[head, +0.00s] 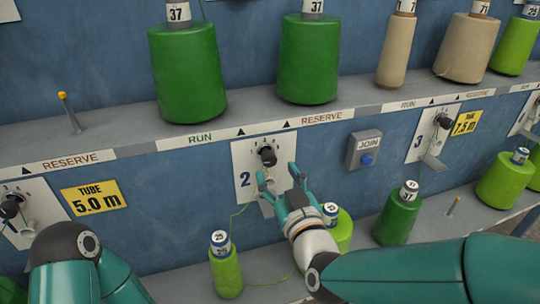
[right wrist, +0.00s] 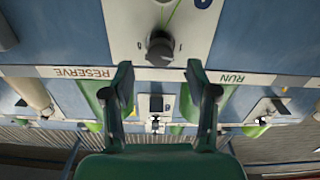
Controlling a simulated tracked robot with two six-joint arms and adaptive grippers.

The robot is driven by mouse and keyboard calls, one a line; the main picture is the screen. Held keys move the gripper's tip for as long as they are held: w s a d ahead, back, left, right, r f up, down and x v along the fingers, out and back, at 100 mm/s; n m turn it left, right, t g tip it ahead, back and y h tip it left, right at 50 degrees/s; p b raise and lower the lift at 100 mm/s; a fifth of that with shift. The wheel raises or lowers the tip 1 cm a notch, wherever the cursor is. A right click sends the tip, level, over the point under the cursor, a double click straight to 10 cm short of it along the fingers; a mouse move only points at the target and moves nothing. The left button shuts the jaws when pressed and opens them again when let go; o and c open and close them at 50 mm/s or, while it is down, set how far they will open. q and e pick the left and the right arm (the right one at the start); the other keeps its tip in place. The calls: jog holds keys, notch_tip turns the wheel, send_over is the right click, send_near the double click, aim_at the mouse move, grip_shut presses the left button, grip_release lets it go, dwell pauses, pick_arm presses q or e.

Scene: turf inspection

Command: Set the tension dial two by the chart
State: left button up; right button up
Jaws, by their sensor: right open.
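Tension dial two is a black knob (head: 267,156) on a white plate marked 2 (head: 245,160), on the blue wall under the shelf edge. It also shows in the right wrist view as a dark knob (right wrist: 160,48) with small scale marks. My right gripper (head: 278,174) is open and empty just below the knob, fingers pointing at the plate. In the right wrist view its two fingers (right wrist: 159,66) stand apart, either side of the knob's line, with nothing between them. My left arm shows at lower left; its gripper is out of view. I see no readable chart.
Green spools (head: 188,75) stand on the shelf above, labelled 37. Lime spools (head: 226,270) stand on the lower ledge, one partly behind my right gripper. A thin green thread runs by plate 2. A JOIN box (head: 364,150) with a blue button is to the right.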

aim_at(271, 162)
jog(key=x, duration=0.6)
jog(key=shift+w, duration=0.2)
